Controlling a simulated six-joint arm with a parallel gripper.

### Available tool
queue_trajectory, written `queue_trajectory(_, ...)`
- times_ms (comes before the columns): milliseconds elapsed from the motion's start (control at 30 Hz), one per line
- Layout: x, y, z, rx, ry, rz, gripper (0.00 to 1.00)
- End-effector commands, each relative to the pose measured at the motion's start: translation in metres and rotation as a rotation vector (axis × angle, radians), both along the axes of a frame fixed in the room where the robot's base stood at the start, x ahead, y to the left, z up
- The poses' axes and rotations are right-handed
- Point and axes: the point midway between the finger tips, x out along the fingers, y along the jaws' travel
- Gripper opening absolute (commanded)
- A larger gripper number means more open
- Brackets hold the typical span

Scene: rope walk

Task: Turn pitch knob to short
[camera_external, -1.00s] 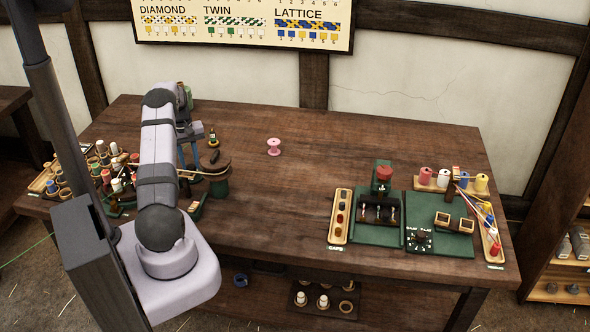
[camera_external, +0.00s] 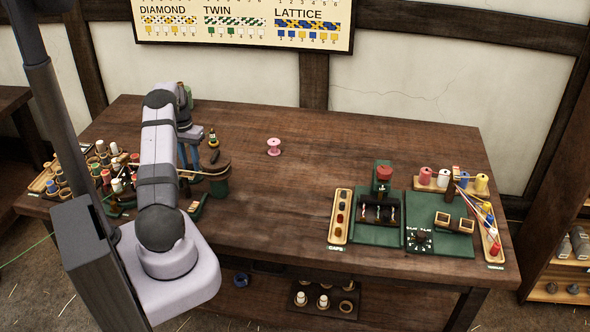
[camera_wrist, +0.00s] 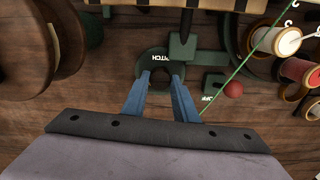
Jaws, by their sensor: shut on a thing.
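The pitch knob's round green part (camera_wrist: 148,64) shows in the wrist view just beyond my fingertips, with partly covered white lettering that reads upside down as "PITCH". My gripper (camera_wrist: 161,76) has its two blue fingers on either side of the middle of this part, shut on the knob. The fingers and the tilt of the view hide most of the grip, and I cannot read the knob's setting. In the external view my gripper (camera_external: 189,166) points down at the left of the bench, beside a dark round wooden piece (camera_external: 212,167); the knob is hidden there.
In the wrist view, large wooden wheels (camera_wrist: 25,50) stand at left. A red ball (camera_wrist: 233,90), a taut green cord (camera_wrist: 238,68) and several spools (camera_wrist: 298,70) lie close at right. A pink spool (camera_external: 273,147) stands mid-bench, with clear wood around it.

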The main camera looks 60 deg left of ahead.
Motion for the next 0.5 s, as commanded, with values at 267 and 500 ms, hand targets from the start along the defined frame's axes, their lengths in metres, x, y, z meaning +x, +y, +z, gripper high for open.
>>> queue_trajectory(267, 0.0015, 0.0012, 0.0019, 0.005, -0.003, -0.052, 0.04)
queue_trajectory(500, 0.0016, 0.0013, 0.0021, 0.006, -0.004, -0.054, 0.04)
